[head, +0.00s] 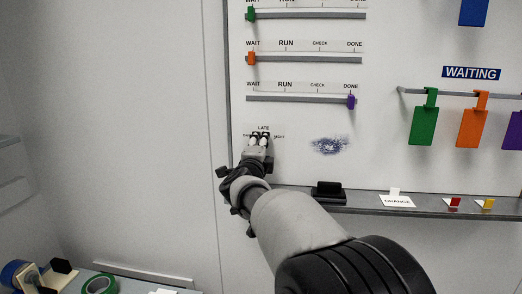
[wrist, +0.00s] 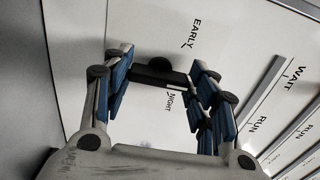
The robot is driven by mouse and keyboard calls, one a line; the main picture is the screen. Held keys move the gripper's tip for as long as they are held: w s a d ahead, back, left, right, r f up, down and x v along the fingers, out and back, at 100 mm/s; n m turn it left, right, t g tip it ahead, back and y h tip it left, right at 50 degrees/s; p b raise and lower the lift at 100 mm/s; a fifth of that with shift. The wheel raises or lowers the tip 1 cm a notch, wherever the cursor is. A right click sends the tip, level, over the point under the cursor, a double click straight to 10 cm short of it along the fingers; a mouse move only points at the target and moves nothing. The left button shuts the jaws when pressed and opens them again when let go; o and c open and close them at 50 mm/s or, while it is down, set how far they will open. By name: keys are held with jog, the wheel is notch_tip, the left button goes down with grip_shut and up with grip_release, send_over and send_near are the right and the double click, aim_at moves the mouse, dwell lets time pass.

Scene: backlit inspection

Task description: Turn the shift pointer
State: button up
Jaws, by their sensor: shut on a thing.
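The shift pointer (wrist: 158,72) is a dark bar with a round hub on the white board, seen in the wrist view between my blue-padded fingers. My gripper (wrist: 164,78) is shut on it, one finger at each end of the bar. In the head view my gripper (head: 260,137) reaches the board's lower left and hides most of the pointer. The label LATE (head: 263,128) shows above it. Which label the pointer faces I cannot tell.
Slider rails with green (head: 251,14), orange (head: 251,58) and purple (head: 351,102) sliders lie above my gripper. A ledge (head: 362,206) holds a black eraser (head: 328,191) and cards. Coloured tags, including a green one (head: 424,126), hang at right. A blue smudge (head: 330,145) marks the board.

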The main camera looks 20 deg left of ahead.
jog(key=o, duration=1.1)
jog(key=shift+c, duration=0.2)
jog(key=v, duration=1.2)
